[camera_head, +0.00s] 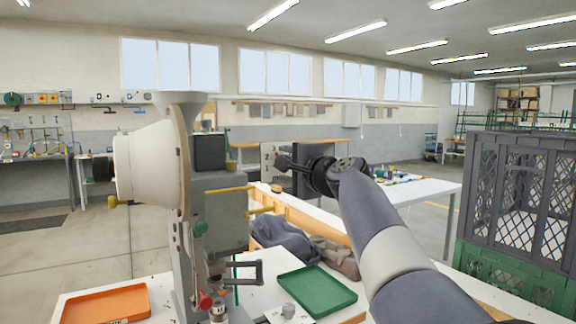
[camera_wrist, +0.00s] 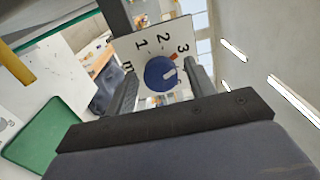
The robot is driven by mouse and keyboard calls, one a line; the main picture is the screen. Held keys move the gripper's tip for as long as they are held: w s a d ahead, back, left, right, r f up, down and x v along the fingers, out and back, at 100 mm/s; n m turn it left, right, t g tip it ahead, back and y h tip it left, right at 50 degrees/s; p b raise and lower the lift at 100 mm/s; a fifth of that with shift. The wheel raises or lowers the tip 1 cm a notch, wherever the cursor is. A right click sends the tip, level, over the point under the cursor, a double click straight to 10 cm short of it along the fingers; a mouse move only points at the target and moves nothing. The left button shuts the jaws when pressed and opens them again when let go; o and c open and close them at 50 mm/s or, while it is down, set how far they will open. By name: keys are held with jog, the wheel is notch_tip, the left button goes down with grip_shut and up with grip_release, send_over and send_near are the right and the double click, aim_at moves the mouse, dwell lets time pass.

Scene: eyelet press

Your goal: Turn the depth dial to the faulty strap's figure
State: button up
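The depth dial is a round blue knob (camera_wrist: 157,76) with a white mark on its face, in front of a white plate (camera_wrist: 137,46) with the figures 1, 2 and 3. A small red mark shows beside the knob near the 3. My gripper (camera_wrist: 161,74) is open, with one finger on each side of the knob and a narrow gap at both sides. In the head view my gripper (camera_head: 281,161) is at the plate (camera_head: 267,162), where a 2 shows; the knob is hidden there. I cannot make out a faulty strap or its figure.
The press (camera_head: 217,200) stands close on the left, with yellow levers. An orange tray (camera_head: 105,305) and a green tray (camera_head: 317,290) lie on the bench. Dark cloth (camera_head: 283,238) lies behind. Stacked crates (camera_head: 475,185) stand at the right.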

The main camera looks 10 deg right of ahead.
jog(key=shift+o, duration=0.3)
jog(key=b+v, duration=0.2)
jog(key=v, duration=0.8)
jog(key=shift+s+d, duration=0.15)
jog(key=shift+s, duration=0.25)
jog(key=shift+w+r, duration=0.1)
jog(key=p+x, duration=0.2)
jog(key=x, duration=0.8)
jog(key=shift+w, duration=0.35)
jog(key=shift+s, duration=0.1)
